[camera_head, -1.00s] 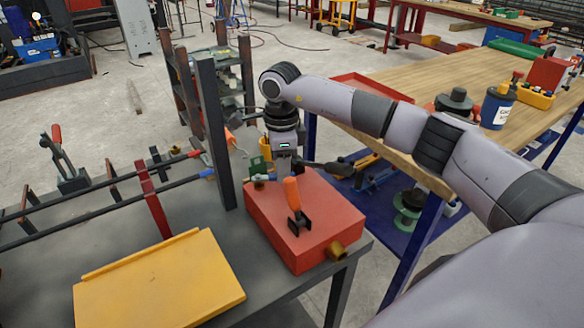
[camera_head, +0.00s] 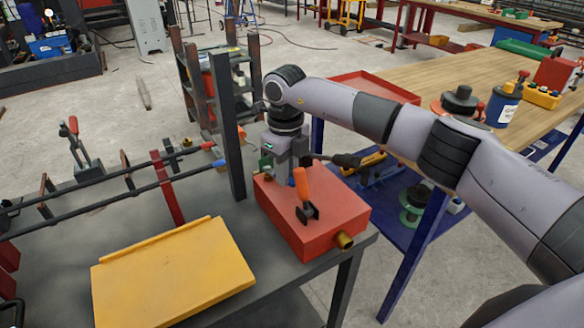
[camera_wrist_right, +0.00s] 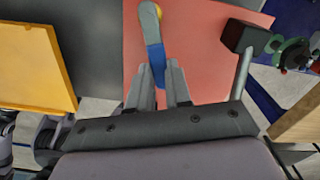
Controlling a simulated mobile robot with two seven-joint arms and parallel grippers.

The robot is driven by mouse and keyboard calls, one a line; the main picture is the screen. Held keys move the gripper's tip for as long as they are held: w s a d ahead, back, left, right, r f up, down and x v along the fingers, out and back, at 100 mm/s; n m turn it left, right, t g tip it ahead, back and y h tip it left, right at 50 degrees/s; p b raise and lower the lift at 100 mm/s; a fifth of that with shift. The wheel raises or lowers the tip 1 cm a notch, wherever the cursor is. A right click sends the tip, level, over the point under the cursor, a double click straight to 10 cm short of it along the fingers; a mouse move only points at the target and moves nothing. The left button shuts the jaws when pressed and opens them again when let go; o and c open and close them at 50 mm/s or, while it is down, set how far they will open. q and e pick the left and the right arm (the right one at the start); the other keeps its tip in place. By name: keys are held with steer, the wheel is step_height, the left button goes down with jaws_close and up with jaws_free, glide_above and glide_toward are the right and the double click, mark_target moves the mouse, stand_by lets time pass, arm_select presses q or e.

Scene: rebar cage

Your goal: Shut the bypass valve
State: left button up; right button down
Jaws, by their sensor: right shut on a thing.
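The red box (camera_head: 335,211) sits on the grey bench, with an upright orange handle (camera_head: 301,184) on a black bracket and a brass fitting (camera_head: 344,240) at its near corner. My right gripper (camera_head: 286,178) is low over the far side of this box. In the right wrist view my right gripper (camera_wrist_right: 160,88) is shut on a blue-gripped lever (camera_wrist_right: 155,58), which runs from between the fingers to a yellowish end near the top edge. I take this lever to be the valve handle; in the head view the gripper mostly hides it. My left gripper is not in view.
A dark upright post (camera_head: 226,126) stands close left of the gripper. A yellow plate (camera_head: 170,272) lies on the grey bench (camera_head: 205,211). Dark rods cross the bench at left. A wooden workbench (camera_head: 415,85) with a red tray is at right.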

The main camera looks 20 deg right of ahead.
steer(key=shift+s+a+r+m, duration=0.15)
steer(key=shift+a+m, duration=0.2)
steer(key=shift+m, duration=0.45)
steer(key=shift+s+a+m+p, duration=0.1)
steer(key=shift+a+m+p, duration=0.35)
steer(key=shift+m, duration=0.75)
steer(key=shift+a, duration=0.1)
steer(key=c, duration=1)
jaws_free()
steer(key=shift+c, duration=0.2)
step_height(320, 180, up, 7)
steer(key=b, duration=0.1)
